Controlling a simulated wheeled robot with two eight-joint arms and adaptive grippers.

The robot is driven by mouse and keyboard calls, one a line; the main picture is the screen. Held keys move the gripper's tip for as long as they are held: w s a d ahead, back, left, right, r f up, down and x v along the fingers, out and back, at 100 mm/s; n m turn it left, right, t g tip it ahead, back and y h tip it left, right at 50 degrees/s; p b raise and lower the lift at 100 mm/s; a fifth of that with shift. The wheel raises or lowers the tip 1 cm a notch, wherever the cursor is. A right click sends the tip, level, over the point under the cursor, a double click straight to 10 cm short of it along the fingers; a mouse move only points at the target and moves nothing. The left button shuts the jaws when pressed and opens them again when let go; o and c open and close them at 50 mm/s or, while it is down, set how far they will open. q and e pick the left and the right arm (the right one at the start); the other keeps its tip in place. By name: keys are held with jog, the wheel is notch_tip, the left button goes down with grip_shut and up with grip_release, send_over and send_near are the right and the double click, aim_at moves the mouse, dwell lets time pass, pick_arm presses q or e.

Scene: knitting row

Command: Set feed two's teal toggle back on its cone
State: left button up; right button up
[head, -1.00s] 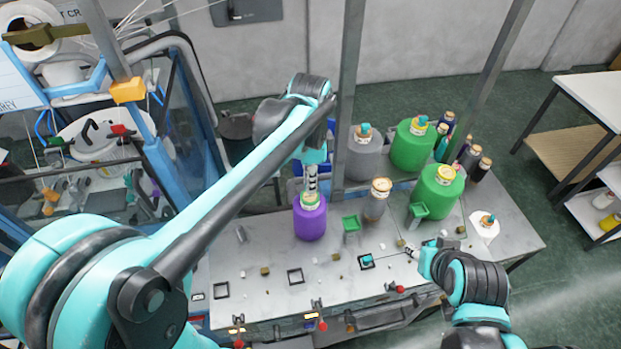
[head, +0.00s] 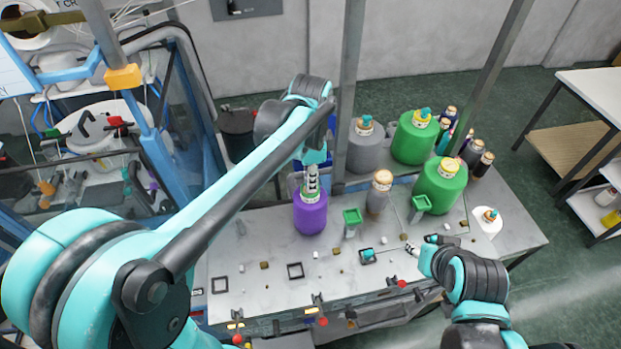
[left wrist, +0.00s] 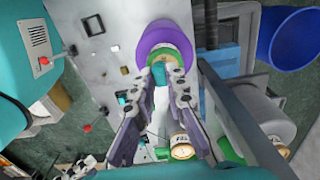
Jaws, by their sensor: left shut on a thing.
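A purple cone (head: 310,217) with a green and pale top stands on the grey table. My left gripper (head: 311,184) points down at its top. In the left wrist view the fingertips (left wrist: 168,75) close around a small teal toggle (left wrist: 158,68) right over the purple cone (left wrist: 150,42). The fingers hide most of it, and I cannot tell whether it touches the cone.
A grey cone (head: 365,152), two green cones (head: 413,143) (head: 440,186) and a brown cone (head: 379,196) stand behind and to the right. A grey upright post (head: 346,90) rises behind the purple cone.

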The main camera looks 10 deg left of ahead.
pick_arm(q)
jog(key=shift+f, duration=0.3)
grip_shut()
dwell(0.4)
jog(key=o, duration=0.8)
grip_release()
jog(key=shift+c, duration=0.2)
notch_tip(320, 180, up, 12)
